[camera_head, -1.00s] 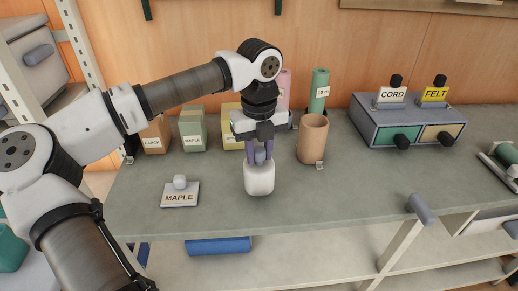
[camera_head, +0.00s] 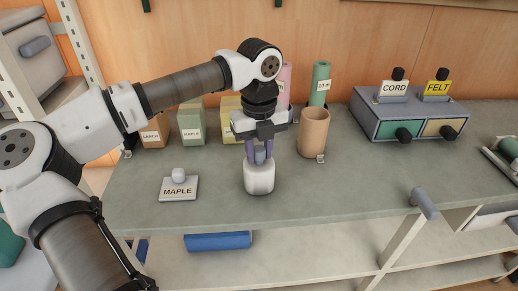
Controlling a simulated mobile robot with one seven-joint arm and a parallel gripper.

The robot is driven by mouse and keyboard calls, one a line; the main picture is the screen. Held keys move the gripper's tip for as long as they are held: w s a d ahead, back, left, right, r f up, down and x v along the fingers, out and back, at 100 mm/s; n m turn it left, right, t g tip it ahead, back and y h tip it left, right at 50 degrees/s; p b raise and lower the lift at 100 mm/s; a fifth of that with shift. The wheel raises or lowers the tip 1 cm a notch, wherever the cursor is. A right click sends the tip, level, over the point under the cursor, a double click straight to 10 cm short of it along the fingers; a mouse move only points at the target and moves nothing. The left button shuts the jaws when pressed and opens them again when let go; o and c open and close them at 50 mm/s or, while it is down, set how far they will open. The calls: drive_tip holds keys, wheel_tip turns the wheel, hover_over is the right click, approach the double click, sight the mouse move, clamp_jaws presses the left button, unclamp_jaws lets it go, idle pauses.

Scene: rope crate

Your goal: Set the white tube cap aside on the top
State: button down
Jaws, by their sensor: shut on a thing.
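The white tube cap (camera_head: 259,178) is a rounded white block with a grey knob on its upper side, over the front middle of the grey-green bench top (camera_head: 330,200). My gripper (camera_head: 259,153) points straight down, with its purple fingers shut on the knob. The cap is upright. I cannot tell whether its underside touches the top or is slightly above it. An open tan tube (camera_head: 313,135) stands behind and to the right of the cap.
A MAPLE plate with a pale knob (camera_head: 178,187) lies to the left. Labelled boxes (camera_head: 191,124) and rolls (camera_head: 319,83) stand along the back. A drawer unit (camera_head: 410,112) is at the back right. The top is clear to the right of the cap.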

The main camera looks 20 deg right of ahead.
drive_tip(key=shift+f, duration=0.25)
drive_tip(key=c, duration=1)
unclamp_jaws()
drive_tip(key=shift+c, duration=0.2)
wheel_tip(320, 180, up, 14)
drive_tip(key=shift+b, duration=0.3)
drive_tip(key=shift+f, duration=0.1)
